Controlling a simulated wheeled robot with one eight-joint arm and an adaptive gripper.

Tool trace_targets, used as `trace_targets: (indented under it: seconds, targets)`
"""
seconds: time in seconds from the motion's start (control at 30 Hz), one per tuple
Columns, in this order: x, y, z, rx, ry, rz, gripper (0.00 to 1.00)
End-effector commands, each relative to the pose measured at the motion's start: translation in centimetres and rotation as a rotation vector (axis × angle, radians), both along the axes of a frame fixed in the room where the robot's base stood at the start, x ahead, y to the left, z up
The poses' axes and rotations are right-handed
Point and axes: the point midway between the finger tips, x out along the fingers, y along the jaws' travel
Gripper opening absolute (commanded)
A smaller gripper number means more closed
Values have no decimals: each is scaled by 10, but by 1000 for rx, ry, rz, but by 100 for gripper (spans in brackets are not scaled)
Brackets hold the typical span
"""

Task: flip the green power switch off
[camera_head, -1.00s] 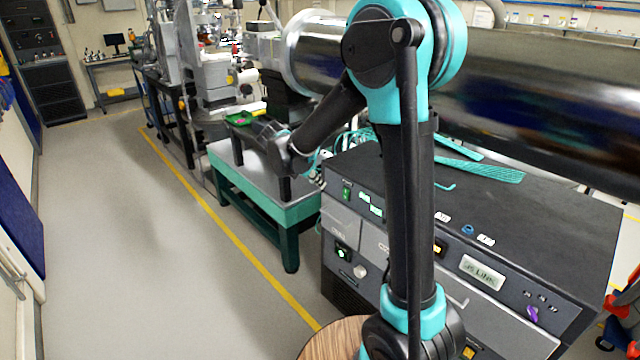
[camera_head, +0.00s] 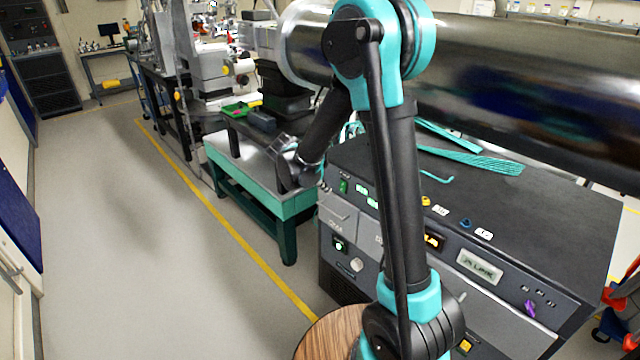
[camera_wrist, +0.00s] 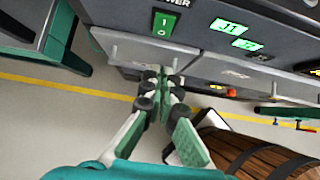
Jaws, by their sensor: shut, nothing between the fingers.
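The green power switch (camera_head: 344,187) is on the upper left of the dark instrument cabinet's front panel. In the wrist view the switch (camera_wrist: 164,24) sits under a "POWER" label and bears the marks 1 and 0. I cannot tell for sure which side is pressed in. My gripper (camera_wrist: 163,77) is shut and empty, with its fingertips just below the switch in the picture and apart from it. In the head view my gripper is close to the cabinet's left front edge and is partly hidden behind my wrist.
Green-lit displays (camera_wrist: 229,27) sit right of the switch. A lit green button (camera_head: 339,244) and a knob (camera_head: 357,265) are lower on the panel. A teal-framed table (camera_head: 262,190) stands left of the cabinet. A large metal pipe (camera_head: 520,85) runs above it. The left floor is clear.

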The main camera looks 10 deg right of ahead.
Motion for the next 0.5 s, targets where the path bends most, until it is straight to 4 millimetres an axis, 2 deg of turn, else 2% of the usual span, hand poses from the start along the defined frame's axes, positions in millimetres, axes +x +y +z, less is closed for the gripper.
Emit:
trace_targets:
  seconds: [0.17, 0.33, 0.5]
  targets:
    - [13, -18, -28, 0, 0, -2, 0]
    - [27, -38, -30, 1, -1, -3, 0]
    - [34, -47, -31, 0, -2, -1, 0]
